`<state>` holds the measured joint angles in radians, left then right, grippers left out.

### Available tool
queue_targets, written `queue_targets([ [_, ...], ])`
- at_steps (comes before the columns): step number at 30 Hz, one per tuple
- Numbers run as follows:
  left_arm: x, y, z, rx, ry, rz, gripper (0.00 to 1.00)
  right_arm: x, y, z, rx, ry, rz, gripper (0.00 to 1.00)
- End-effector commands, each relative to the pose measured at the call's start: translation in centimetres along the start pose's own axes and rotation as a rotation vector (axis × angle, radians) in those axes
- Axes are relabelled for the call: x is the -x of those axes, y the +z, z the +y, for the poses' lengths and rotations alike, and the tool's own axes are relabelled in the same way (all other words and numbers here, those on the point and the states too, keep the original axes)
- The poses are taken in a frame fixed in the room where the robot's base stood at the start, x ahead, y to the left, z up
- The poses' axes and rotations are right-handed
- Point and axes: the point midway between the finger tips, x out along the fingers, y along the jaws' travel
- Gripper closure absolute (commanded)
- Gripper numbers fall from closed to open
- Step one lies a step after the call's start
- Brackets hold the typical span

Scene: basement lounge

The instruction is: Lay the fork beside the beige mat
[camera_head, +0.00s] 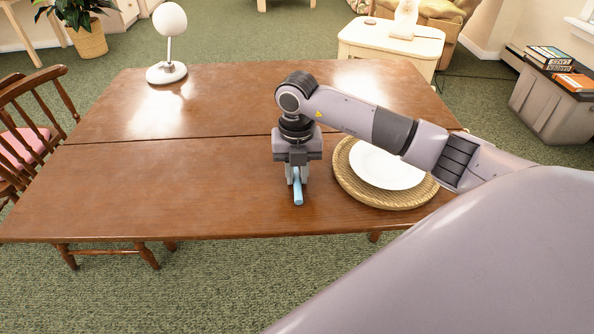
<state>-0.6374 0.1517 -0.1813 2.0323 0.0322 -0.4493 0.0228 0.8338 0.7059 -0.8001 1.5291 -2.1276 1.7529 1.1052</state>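The beige mat (345,187) is a round woven mat near the right front of the wooden table. A white plate (385,168) rests on it. My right gripper (297,175) points down just left of the mat. Its fingers are close on both sides of a light blue handle (298,195), which appears to be the fork's; the gripper looks shut on it. The handle points toward the table's front edge. The rest of the fork is hidden behind the gripper. I cannot tell whether it touches the table. My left gripper is not in view.
The wooden table (160,185) is clear across its left and middle. A white lamp (167,72) stands at its back left. A wooden chair (30,130) is at the left edge. My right arm passes over the mat and plate.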

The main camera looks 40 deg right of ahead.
Motion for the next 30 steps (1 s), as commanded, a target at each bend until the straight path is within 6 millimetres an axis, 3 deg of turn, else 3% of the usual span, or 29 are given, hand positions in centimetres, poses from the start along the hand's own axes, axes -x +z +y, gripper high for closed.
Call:
queue_targets([
  [1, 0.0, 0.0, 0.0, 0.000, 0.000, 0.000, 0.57, 0.0, 0.0, 0.0, 0.000, 0.000, 0.000, 0.67],
  [2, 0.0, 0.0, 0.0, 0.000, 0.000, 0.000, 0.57, 0.0, 0.0, 0.0, 0.000, 0.000, 0.000, 0.57],
  [3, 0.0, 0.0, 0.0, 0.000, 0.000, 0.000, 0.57, 0.0, 0.0, 0.0, -0.001, -0.001, 0.000, 0.54],
  [14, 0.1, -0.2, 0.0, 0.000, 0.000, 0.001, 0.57, 0.6, 0.1, 0.0, -0.001, 0.001, -0.001, 0.54],
  [30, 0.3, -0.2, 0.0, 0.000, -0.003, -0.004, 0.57, 10.7, 0.1, 0.0, -0.001, 0.002, -0.002, 0.54],
])
